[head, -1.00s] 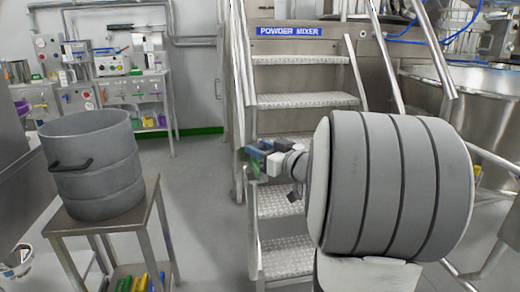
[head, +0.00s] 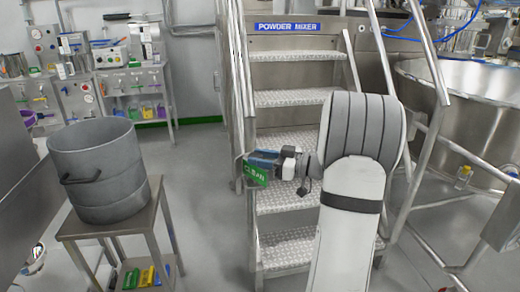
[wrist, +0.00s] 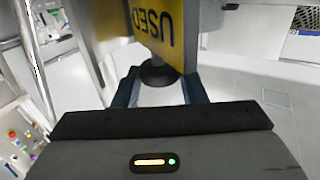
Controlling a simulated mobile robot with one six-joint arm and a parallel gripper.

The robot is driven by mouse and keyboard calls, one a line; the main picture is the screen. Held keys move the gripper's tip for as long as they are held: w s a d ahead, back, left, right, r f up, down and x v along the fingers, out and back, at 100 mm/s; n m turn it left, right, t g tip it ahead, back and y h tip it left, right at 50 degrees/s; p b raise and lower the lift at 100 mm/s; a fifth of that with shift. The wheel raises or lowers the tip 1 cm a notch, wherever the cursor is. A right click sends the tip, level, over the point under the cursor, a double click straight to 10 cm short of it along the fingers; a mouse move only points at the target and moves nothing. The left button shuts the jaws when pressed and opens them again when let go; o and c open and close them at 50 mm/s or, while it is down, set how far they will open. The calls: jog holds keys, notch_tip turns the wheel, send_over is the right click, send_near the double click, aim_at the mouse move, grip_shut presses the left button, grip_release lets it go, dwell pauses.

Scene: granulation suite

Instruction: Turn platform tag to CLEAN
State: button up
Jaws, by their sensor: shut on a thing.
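The platform tag (head: 256,173) hangs at the left rail of the powder mixer stairs. In the head view its green face reads CLEAN. In the wrist view the tag (wrist: 165,30) shows a yellow face with USED, upside down. My gripper (head: 259,158) is at the tag's upper edge. In the wrist view my gripper (wrist: 158,90) has its blue fingers on either side of a dark round knob (wrist: 157,75) below the yellow face, and is shut on it. The exact contact is partly hidden.
The metal stairs (head: 294,98) stand behind my arm, with handrails on both sides. A grey drum (head: 100,170) sits on a steel table (head: 150,215) at left. A large steel vessel (head: 465,85) is at right. Open floor lies between table and stairs.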

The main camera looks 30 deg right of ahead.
jog(key=shift+n+g+y, duration=0.4)
jog(key=shift+g, duration=0.1)
jog(key=o, duration=1)
jog(key=shift+d+p, duration=0.1)
jog(key=shift+p, duration=0.2)
jog(key=p+v, duration=0.1)
jog(key=v, duration=0.6)
jog(key=shift+s+d+p, duration=0.2)
jog(key=shift+p, duration=0.1)
